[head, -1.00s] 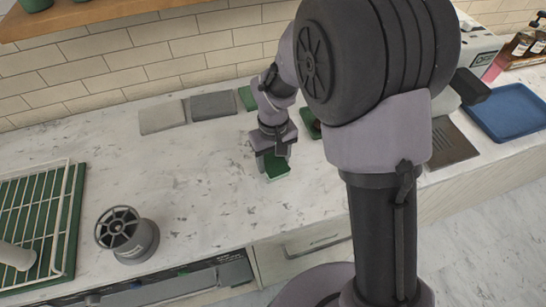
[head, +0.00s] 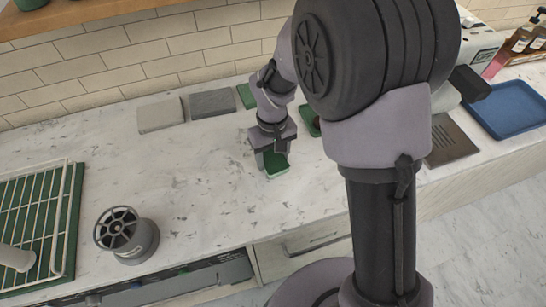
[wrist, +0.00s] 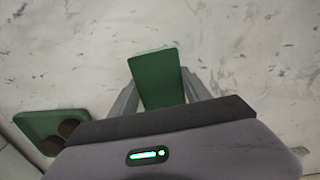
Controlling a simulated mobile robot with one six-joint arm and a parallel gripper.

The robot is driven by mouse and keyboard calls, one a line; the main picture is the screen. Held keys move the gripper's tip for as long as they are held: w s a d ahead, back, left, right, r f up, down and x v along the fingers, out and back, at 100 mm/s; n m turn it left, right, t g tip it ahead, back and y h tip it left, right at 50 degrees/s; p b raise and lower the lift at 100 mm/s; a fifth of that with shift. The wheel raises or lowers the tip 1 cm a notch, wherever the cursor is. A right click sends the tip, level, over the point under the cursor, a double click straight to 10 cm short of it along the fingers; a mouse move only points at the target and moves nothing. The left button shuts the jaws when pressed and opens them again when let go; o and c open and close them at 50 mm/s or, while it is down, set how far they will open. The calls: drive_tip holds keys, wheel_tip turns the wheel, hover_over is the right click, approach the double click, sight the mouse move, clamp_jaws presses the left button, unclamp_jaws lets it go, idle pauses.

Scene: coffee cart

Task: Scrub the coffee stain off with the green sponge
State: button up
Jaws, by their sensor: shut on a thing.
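I cannot make out a distinct coffee stain. The counter shows grey marble flecks, and the patch under the sponge is hidden.
A green dish with dark brown round things (wrist: 50,130) lies nearby, partly behind my arm in the head view. Grey folded cloths (head: 212,103) lie by the wall. A grey round tool (head: 126,236), a wire rack (head: 35,220) and a blue tray (head: 512,108) stand apart. The counter's middle is clear.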

drive_tip(key=r, duration=0.1)
drive_tip(key=r+p, duration=0.2)
drive_tip(key=r, duration=0.1)
drive_tip(key=shift+s+d, duration=0.15)
drive_tip(key=shift+s, duration=0.2)
drive_tip(key=shift+w+r+p, duration=0.15)
drive_tip(key=shift+r+p, duration=1.5)
drive_tip(key=shift+r, duration=0.3)
